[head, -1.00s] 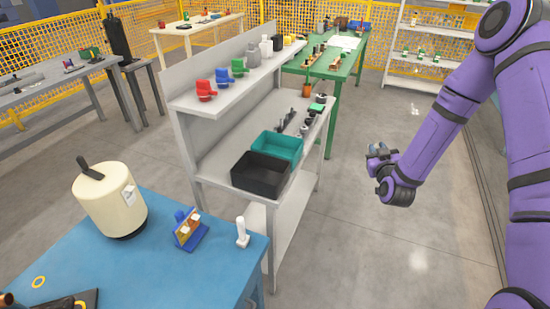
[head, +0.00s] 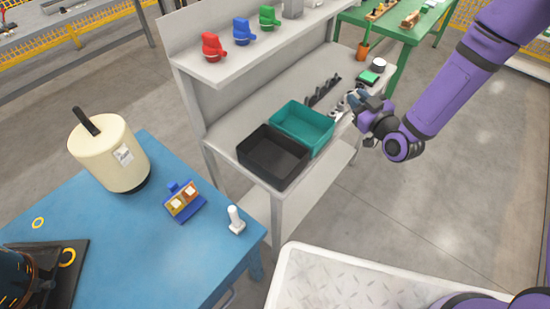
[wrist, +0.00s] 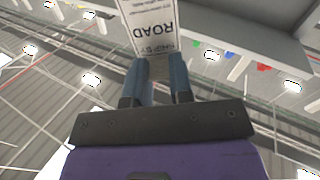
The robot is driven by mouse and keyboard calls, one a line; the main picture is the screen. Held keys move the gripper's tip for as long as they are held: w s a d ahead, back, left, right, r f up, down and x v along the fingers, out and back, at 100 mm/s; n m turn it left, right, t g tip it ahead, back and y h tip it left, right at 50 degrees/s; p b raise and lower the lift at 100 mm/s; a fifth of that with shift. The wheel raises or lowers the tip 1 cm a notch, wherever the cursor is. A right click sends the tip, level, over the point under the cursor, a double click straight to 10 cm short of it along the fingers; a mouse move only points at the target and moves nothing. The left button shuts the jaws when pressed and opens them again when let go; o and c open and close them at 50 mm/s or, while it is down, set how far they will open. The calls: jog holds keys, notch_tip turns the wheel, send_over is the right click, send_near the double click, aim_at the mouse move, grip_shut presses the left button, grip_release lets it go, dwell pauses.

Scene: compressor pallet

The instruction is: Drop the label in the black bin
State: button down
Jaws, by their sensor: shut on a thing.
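My gripper (wrist: 160,72) is shut on a white label (wrist: 148,25) with black print, which shows between the two blue fingertips in the wrist view. In the head view my gripper (head: 358,98) is at the front right of the grey bench, right of the teal bin; the label cannot be made out there.
A teal bin (head: 302,128) stands right behind the black bin. An upper shelf (head: 262,55) with red, blue and green parts overhangs the bench's back. A blue table (head: 150,245) with a cream tank (head: 108,155) is at left. Open floor lies right of the bench.

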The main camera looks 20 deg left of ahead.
jog(key=s+a+n+g+y, duration=0.6)
jog(key=s+a+g, duration=0.4)
jog(key=s+a, duration=0.5)
jog(key=shift+n+h, duration=0.3)
jog(key=shift+n, duration=0.3)
jog(key=shift+w+a+f, duration=0.1)
jog(key=shift+a+f, duration=0.15)
jog(key=shift+f, duration=0.5)
jog(key=shift+w+a+f, duration=0.15)
jog(key=shift+a+f, duration=0.05)
jog(key=shift+f, duration=0.6)
jog(key=shift+w+a+f, duration=0.1)
jog(key=shift+a+f, duration=0.15)
jog(key=shift+f, duration=0.5)
jog(key=c, duration=0.9)
grip_release()
jog(key=v, duration=1)
jog(key=shift+s+d, duration=0.25)
jog(key=shift+d, duration=0.1)
